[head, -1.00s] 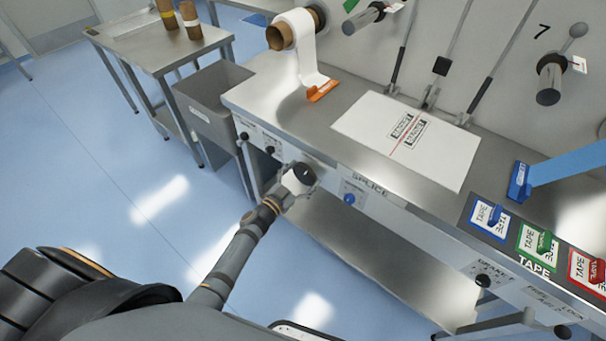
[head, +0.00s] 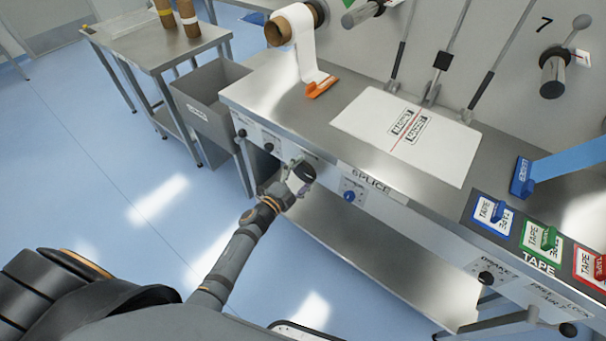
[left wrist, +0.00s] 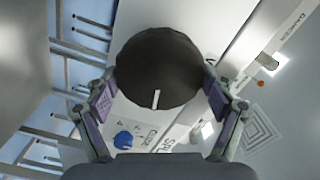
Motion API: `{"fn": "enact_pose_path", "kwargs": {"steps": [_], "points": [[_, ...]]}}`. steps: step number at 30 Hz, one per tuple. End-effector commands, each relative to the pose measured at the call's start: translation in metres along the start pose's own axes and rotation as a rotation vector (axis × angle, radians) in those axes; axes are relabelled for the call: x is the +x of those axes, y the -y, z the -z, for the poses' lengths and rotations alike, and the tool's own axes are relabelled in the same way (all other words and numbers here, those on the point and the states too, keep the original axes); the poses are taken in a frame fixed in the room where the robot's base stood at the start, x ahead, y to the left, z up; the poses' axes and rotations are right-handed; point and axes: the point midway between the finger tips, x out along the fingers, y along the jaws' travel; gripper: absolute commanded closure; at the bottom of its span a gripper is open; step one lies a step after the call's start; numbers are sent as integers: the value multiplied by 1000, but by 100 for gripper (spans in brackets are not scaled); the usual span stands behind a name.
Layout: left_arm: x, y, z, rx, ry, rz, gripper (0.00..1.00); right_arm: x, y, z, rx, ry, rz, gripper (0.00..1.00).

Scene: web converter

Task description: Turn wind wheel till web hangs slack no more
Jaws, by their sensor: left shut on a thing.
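My left gripper (head: 298,180) is at the front panel of the steel bench, left of the SPLICE label. In the left wrist view its fingers (left wrist: 160,100) are shut on a dark round wheel (left wrist: 158,60) with a short white mark at its lower edge. In the head view the gripper largely hides the wheel. A white web (head: 308,50) comes down from a roll on a brown core (head: 290,25) to an orange piece (head: 320,87) on the bench. At the right, a blue web (head: 575,165) runs to a blue piece (head: 522,178). My right gripper is not in view.
A blue knob (head: 349,196) sits on the panel right of my left gripper; it also shows in the left wrist view (left wrist: 123,140). A grey bin (head: 212,100) stands left of the bench. A white sheet (head: 405,135) and several tape pads (head: 540,240) lie on top.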

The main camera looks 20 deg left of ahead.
Motion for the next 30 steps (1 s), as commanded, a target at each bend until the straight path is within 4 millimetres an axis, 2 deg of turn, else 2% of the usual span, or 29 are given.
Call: {"fn": "enact_pose_path", "kwargs": {"steps": [13,30], "points": [[0,-3,-1,302,0,-1,48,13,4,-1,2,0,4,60],[-1,-3,-1,392,0,-2,48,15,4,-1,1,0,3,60]]}}
